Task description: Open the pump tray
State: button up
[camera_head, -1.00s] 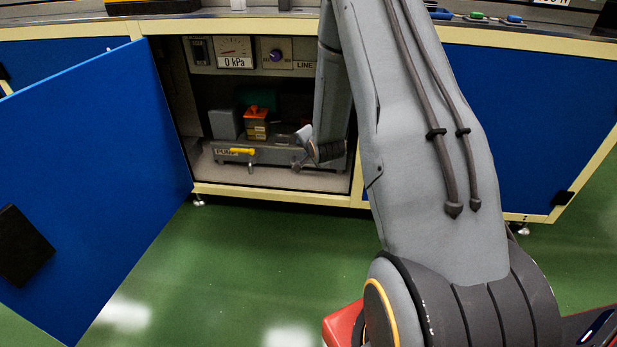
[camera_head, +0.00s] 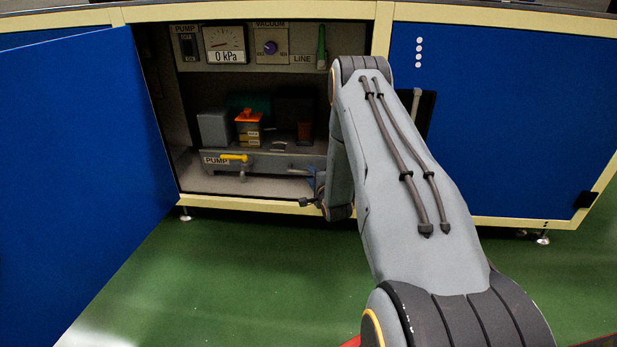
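The pump tray (camera_head: 275,163) is a grey drawer-like unit labelled PUMP, low inside the open cabinet. A yellow lever (camera_head: 233,157) and a small pale handle (camera_head: 242,175) are on its front. On it are a grey box (camera_head: 213,127), an orange-topped part (camera_head: 249,126) and a dark reddish part (camera_head: 305,131). My gripper (camera_head: 306,188) is at the right end of the tray front, to the right of the lever and handle. My own arm partly hides it, and its finger opening is unclear. It shows no hold on the lever or handle. The tray's right end is hidden.
A blue cabinet door (camera_head: 80,180) stands wide open on the left. Above the tray is a panel with a gauge (camera_head: 224,45) reading 0 kPa, a vacuum knob (camera_head: 270,48) and a green lever (camera_head: 321,46). A closed blue door (camera_head: 500,120) is on the right. Green floor in front is clear.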

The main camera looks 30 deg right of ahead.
jog(key=shift+b+x, duration=0.65)
jog(key=shift+x, duration=1.05)
grip_shut()
